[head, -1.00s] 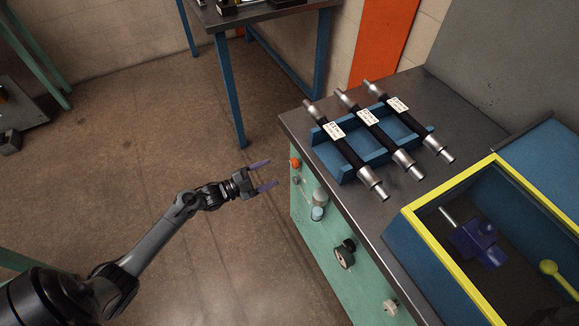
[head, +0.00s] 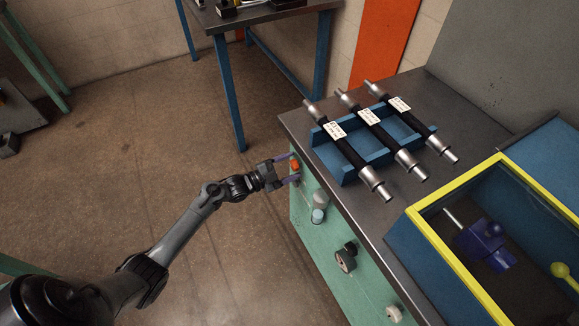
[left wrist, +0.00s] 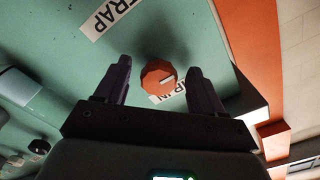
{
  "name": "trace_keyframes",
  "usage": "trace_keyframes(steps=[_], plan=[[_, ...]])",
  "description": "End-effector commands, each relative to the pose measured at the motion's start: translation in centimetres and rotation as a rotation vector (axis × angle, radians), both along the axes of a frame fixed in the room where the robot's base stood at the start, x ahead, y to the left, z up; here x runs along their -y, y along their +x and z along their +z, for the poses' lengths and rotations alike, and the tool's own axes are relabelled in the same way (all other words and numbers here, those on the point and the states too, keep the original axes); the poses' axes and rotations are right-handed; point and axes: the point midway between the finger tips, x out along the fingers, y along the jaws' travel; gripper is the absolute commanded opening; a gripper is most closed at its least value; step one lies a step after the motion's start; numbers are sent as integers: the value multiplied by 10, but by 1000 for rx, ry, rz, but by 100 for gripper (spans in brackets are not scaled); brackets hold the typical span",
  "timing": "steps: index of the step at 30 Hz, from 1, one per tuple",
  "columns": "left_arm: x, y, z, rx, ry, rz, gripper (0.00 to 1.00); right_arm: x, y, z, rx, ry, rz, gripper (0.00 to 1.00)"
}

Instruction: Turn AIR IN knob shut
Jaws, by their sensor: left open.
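The orange AIR IN knob (head: 295,165) is on the upper left of the green cabinet front (head: 312,245). In the left wrist view the fingertips (left wrist: 158,68) flank the knob with a gap on each side. I cannot tell if either finger touches it. My right gripper is not in view.
Below the knob on the panel are a glass-bowled fitting (head: 319,207), a black gauge or dial (head: 345,258) and a pale knob (head: 393,313).

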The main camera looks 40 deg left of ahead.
Motion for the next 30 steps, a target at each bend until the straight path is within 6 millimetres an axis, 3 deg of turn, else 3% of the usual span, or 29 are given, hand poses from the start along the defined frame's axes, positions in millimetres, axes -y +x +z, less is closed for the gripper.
trace_keyframes(steps=[2,11,20,30], plan=[[0,0,0,0,0,0,60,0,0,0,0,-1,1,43],[0,0,0,0,0,0,14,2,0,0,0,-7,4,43],[0,0,1,-12,-31,-1,13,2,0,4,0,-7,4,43],[1,0,3,-91,-221,0,13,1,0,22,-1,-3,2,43]])
